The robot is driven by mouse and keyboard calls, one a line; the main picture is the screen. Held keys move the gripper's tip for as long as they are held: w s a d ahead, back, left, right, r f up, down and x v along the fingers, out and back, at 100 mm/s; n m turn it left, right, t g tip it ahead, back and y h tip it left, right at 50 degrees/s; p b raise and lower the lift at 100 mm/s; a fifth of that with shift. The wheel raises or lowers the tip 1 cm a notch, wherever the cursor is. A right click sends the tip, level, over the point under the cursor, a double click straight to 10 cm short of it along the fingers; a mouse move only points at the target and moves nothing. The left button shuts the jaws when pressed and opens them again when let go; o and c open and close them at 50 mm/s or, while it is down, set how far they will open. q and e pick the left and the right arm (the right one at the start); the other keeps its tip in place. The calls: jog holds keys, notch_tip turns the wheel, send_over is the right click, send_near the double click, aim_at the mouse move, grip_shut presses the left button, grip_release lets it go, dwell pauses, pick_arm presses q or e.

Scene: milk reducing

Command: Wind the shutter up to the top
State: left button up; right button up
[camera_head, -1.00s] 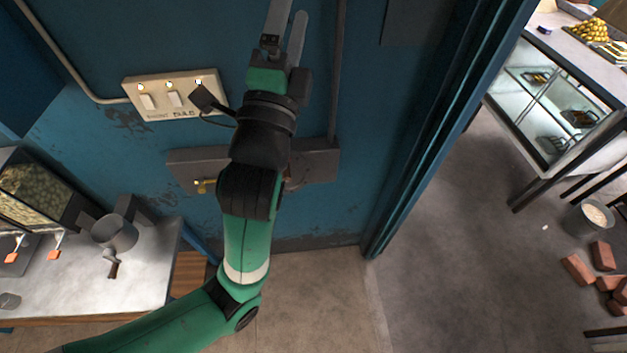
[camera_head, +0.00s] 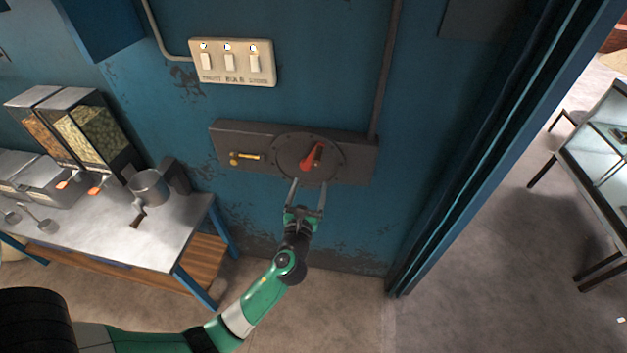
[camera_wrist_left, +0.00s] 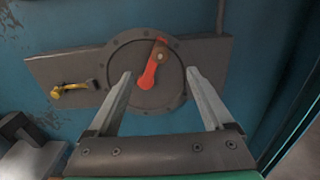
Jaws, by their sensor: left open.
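A dark grey winder box (camera_head: 362,157) is fixed to the blue wall. A round plate (camera_head: 290,153) on it carries a red crank handle (camera_head: 312,158), tilted toward the upper right in the head view. In the left wrist view the red handle (camera_wrist_left: 152,68) shows between my fingers. A yellow-handled latch (camera_head: 246,156) sits left of the plate, also seen in the left wrist view as a yellow lever (camera_wrist_left: 70,89). My left gripper (camera_head: 308,184) is open and empty, just below the red handle, with its fingers pointing up toward the plate. The shutter is not clearly seen.
A white panel with three switches (camera_head: 232,62) is on the wall above the box. A metal table (camera_head: 165,235) with food dispensers (camera_head: 92,130) and a metal pot (camera_head: 149,187) stands at left. A doorway opens at right, with a glass case (camera_head: 600,160) beyond.

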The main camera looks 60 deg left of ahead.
aim_at(316, 164)
pick_arm(q)
jog(key=b+x, duration=0.4)
jog(key=x, duration=0.7)
jog(key=shift+b+x, duration=0.4)
jog(key=shift+x, duration=0.4)
grip_shut()
dwell(0.7)
